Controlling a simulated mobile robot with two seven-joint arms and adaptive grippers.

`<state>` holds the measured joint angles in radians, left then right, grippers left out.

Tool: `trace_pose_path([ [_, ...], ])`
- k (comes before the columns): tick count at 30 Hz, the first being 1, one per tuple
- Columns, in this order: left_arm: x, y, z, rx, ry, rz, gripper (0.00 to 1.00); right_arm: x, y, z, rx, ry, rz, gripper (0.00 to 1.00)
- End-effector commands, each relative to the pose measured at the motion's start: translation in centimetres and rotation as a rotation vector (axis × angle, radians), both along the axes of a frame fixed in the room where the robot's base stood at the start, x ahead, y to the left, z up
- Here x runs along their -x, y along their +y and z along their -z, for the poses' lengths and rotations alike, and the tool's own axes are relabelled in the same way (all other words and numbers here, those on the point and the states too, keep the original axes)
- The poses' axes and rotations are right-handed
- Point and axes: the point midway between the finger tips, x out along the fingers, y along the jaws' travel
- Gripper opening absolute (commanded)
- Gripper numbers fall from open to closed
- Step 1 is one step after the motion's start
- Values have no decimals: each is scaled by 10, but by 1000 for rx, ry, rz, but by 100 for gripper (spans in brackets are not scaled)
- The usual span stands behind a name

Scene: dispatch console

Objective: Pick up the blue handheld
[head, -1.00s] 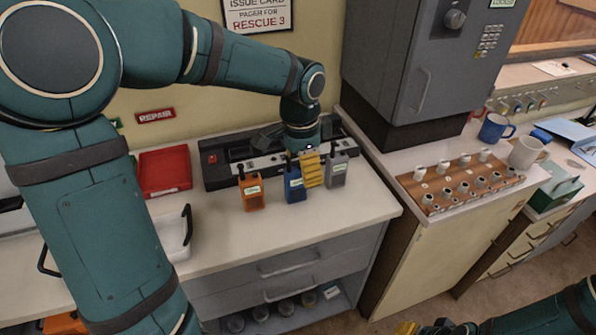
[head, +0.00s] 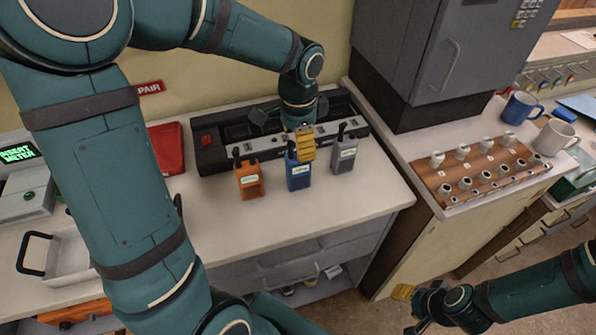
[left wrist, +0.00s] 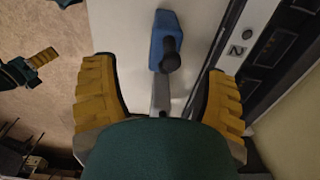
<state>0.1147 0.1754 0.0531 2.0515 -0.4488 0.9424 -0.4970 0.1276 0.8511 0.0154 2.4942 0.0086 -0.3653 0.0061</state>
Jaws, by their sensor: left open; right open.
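The blue handheld (head: 298,177) stands upright on the white counter, between an orange handheld (head: 249,181) and a grey handheld (head: 345,155). My left gripper (head: 305,148) is just above and behind it, its yellow fingers partly covering its top right. In the left wrist view the blue handheld (left wrist: 165,35) lies ahead, between and beyond the two open yellow fingers (left wrist: 162,95), with its black antenna pointing towards the camera. Nothing is held, and I cannot tell if a finger touches it. My right gripper (head: 408,308) is low at the right, over the floor, away from the handhelds.
A black charger console (head: 225,155) runs along the wall behind the handhelds. A wooden rack with several white knobs (head: 480,175) is on the right counter. Counter front is clear.

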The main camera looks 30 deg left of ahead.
Motion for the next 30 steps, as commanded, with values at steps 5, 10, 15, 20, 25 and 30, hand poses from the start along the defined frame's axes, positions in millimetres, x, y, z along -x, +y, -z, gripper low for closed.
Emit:
trace_pose_path([
  [5,0,0,11,0,1,0,73,1,0,2,0,2,-2,47],
  [10,-3,3,34,0,4,0,73,2,1,7,-1,5,-4,47],
  [15,-5,4,55,0,3,1,73,4,1,12,-2,8,-6,47],
  [20,-5,4,61,0,0,1,73,4,1,12,-2,10,-8,47],
  [25,-5,4,60,0,0,0,73,4,1,12,-2,10,-8,47],
  [30,-5,4,60,0,0,0,18,4,1,12,-2,9,-8,47],
])
